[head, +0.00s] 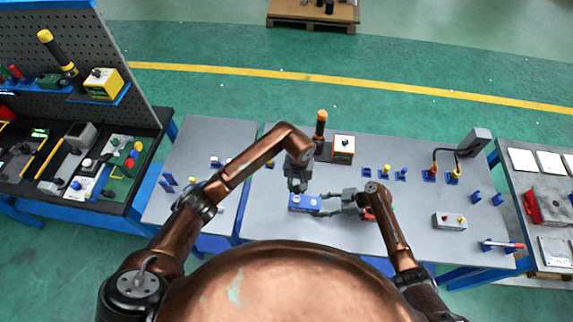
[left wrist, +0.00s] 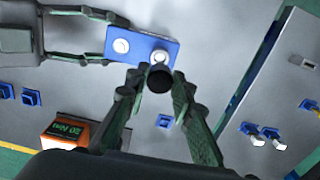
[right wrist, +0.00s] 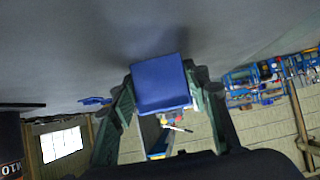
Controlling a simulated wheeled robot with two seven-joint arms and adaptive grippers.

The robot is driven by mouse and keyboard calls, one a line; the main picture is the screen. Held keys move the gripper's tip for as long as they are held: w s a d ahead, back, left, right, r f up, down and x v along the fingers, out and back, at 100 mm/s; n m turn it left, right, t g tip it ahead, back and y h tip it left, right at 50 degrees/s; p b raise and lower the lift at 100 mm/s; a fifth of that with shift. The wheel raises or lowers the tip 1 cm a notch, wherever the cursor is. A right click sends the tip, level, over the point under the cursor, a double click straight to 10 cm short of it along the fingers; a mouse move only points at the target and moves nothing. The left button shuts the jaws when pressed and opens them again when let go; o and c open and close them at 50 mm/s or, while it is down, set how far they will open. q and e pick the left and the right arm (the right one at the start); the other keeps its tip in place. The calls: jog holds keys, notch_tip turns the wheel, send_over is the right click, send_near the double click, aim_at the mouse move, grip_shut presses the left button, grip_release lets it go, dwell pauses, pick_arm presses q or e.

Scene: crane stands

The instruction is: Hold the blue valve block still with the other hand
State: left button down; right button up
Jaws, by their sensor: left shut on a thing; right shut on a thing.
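The blue valve block (head: 304,203) stands near the front middle of the grey table. My right gripper (head: 322,205) comes from the right and is shut on the block. In the right wrist view the block (right wrist: 161,84) sits between both fingers. The left wrist view shows the block's top (left wrist: 145,46) with two pale round ports. My left gripper (head: 297,188) is above the block's far edge. It is shut on a dark round part (left wrist: 160,79), seen end-on beside one port. I cannot tell whether that part touches the block.
An orange-topped black tool (head: 320,124) and an orange-and-white box (head: 343,147) stand behind my left gripper. Small blue holders (head: 385,171) stand right of them. A grey switch box (head: 450,222) is at the front right. The table between holders and switch box is mostly clear.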

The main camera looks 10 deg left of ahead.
pick_arm(q)
jog(key=shift+f, duration=0.1)
dwell(0.5)
jog(key=shift+f, duration=2.3)
jog(key=shift+f, duration=0.85)
jog(key=shift+m, duration=0.9)
jog(key=m, duration=0.3)
jog(key=shift+m, duration=0.3)
